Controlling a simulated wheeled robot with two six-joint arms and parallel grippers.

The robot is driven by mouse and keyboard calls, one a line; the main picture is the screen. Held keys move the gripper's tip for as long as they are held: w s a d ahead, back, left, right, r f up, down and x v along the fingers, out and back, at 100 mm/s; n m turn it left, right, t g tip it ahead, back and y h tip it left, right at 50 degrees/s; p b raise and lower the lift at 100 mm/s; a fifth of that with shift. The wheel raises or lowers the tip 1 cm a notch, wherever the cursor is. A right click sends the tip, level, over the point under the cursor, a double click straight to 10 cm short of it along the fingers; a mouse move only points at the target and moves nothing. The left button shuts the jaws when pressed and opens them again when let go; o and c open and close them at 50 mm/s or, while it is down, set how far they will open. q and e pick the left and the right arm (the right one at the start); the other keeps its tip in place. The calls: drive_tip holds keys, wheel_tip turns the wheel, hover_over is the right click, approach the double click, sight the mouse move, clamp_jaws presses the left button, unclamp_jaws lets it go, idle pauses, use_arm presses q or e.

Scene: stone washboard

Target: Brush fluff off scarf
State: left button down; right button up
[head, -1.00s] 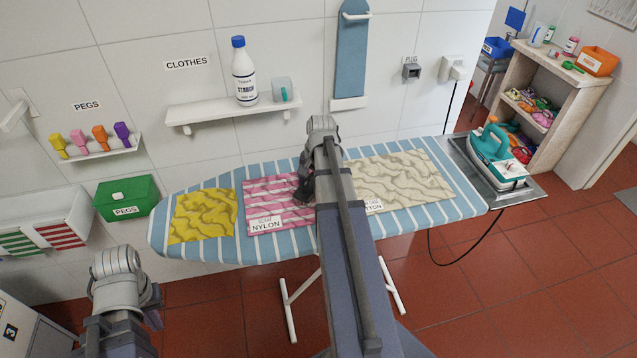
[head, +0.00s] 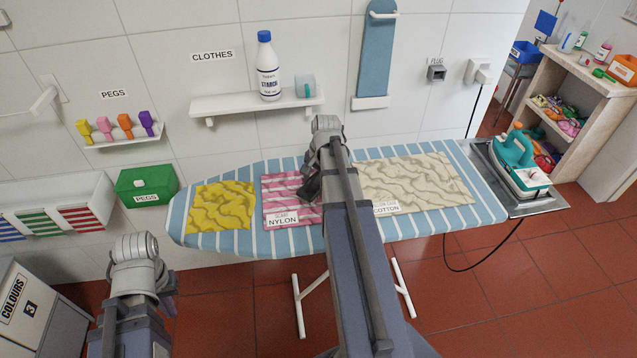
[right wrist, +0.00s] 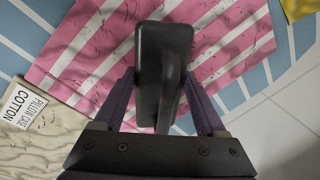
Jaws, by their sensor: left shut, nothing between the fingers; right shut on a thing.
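The scarf (head: 277,192) is a pink and white striped cloth lying flat on the ironing board, with a label reading NYLON. Dark specks of fluff (right wrist: 207,16) show on it in the right wrist view. My right gripper (right wrist: 161,78) is shut on a dark brush (right wrist: 163,50), held over the scarf. In the head view the brush (head: 310,188) is at the scarf's right part, partly behind my right arm. I cannot tell whether it touches the cloth. My left gripper (head: 167,302) is shut and empty at lower left, away from the board and mostly hidden by its wrist.
The ironing board (head: 205,243) also holds a yellow cloth (head: 222,204) left of the scarf and a cream pillow case (head: 425,180) to the right. A teal iron (head: 520,165) stands on the metal rest. A green pegs box (head: 147,184) is beyond the left end.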

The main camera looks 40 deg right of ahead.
sight(291, 189)
drive_tip(key=shift+w+a+f, duration=0.1)
drive_tip(key=shift+w+a, duration=0.3)
drive_tip(key=shift+a, duration=0.4)
drive_tip(key=shift+w+a, duration=0.35)
drive_tip(key=shift+a, duration=0.4)
drive_tip(key=shift+w+a, duration=0.5)
drive_tip(key=shift+a, duration=0.35)
drive_tip(key=shift+w+a, duration=0.45)
drive_tip(key=shift+a, duration=0.35)
drive_tip(key=shift+w+d, duration=0.1)
drive_tip(key=shift+w+d, duration=0.45)
drive_tip(key=shift+w, duration=0.3)
drive_tip(key=shift+s+d, duration=0.45)
drive_tip(key=shift+d, duration=0.4)
drive_tip(key=shift+s+d, duration=0.4)
drive_tip(key=shift+d, duration=0.45)
